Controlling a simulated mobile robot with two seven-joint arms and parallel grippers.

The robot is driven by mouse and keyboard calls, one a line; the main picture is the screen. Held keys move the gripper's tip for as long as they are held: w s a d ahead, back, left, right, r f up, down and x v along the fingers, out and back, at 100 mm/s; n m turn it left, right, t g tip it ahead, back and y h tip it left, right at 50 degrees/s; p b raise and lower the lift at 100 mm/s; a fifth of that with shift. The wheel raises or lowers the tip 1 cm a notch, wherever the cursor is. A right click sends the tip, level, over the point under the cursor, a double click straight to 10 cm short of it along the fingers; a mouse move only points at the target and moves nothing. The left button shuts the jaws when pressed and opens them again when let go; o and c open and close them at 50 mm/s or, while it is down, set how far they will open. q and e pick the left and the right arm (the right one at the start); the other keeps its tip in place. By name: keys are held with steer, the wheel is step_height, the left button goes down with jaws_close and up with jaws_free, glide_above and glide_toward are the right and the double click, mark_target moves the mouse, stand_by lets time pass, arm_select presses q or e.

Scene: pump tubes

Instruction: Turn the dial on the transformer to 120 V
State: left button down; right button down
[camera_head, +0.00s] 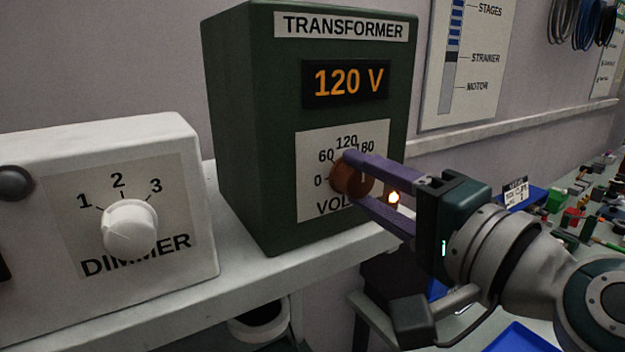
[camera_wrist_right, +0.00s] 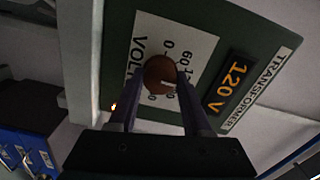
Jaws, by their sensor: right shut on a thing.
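The dark green transformer (camera_head: 240,130) stands on a white shelf, and its display (camera_head: 347,82) reads 120 V in orange. Its brown dial (camera_head: 347,177) sits on a white scale plate with marks that include 0, 60, 120 and 180. My right gripper (camera_head: 352,180) is shut on the dial, with its purple fingers on either side of it. In the right wrist view the dial (camera_wrist_right: 160,74) shows between the fingertips, with a pale pointer line on its face. The fingers hide part of the scale and the word below it. My left gripper is not in view.
A white dimmer box (camera_head: 50,150) with a white knob (camera_head: 130,228) stands left of the transformer on the shelf (camera_head: 290,265). A small lamp (camera_head: 394,198) glows at the transformer's lower right. A bench with several small parts lies at the right.

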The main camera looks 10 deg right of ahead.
steer(key=shift+c, duration=1.7)
jaws_free()
steer(key=b+v, duration=0.3)
steer(key=v, duration=0.7)
steer(key=shift+b, duration=0.3)
steer(key=shift+r, duration=0.1)
steer(key=s+a+f+n+g+h+p, duration=0.1)
steer(key=s+a+f+n+g+p, duration=0.35)
steer(key=s+f+n+g, duration=0.45)
steer(key=s+d+f+n+g+h+p, duration=0.1)
steer(key=s+d+n+g+h+p, duration=0.1)
steer(key=s+d+n+g+h, duration=0.2)
steer(key=s+d, duration=0.2)
steer(key=s, duration=0.1)
steer(key=shift+s+f+n+h, duration=0.25)
steer(key=shift+f+n+h, duration=0.15)
